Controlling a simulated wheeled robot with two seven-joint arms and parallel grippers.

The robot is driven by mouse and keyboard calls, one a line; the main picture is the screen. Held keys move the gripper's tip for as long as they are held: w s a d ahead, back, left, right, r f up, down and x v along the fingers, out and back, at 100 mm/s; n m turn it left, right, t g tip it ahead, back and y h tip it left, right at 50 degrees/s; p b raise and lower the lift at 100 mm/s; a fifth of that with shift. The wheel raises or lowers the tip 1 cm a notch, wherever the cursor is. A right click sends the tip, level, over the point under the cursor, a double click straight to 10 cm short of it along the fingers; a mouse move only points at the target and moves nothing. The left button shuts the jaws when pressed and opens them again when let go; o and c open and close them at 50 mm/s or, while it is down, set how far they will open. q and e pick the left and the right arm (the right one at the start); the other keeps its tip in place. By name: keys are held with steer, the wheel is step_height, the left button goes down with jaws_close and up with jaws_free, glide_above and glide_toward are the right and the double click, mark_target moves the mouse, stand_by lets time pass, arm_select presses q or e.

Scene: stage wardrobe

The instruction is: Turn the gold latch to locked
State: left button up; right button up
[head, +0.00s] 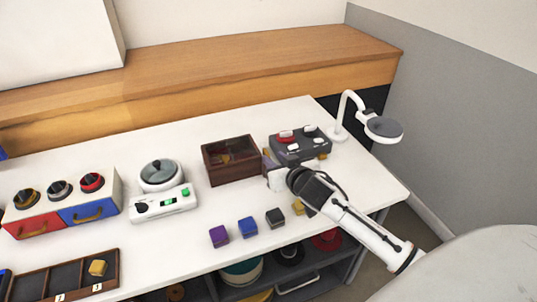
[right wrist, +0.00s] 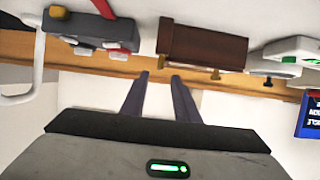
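The gold latch (head: 26,197) is a round gold knob with a dark grip, leftmost of three on a white unit at the left of the table. Beside it are a silver knob (head: 59,188) and a red knob (head: 91,181). I cannot read any lock marking. My right gripper (head: 270,168) is far to the right of the latch, beside a brown box (head: 228,168). In the right wrist view its two dark fingers (right wrist: 160,75) are apart with nothing between them. The latch is not seen in that view. My left gripper is not in view.
The white unit has a red drawer (head: 36,225) and a blue drawer (head: 88,211). A white device (head: 163,203) stands between it and the brown box. Small cubes, including a blue one (head: 247,227), line the front. A wooden tray (head: 30,286) lies front left. A lamp (head: 383,129) stands back right.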

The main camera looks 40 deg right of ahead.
mark_target(267, 154)
steer(key=x, duration=0.6)
jaws_close()
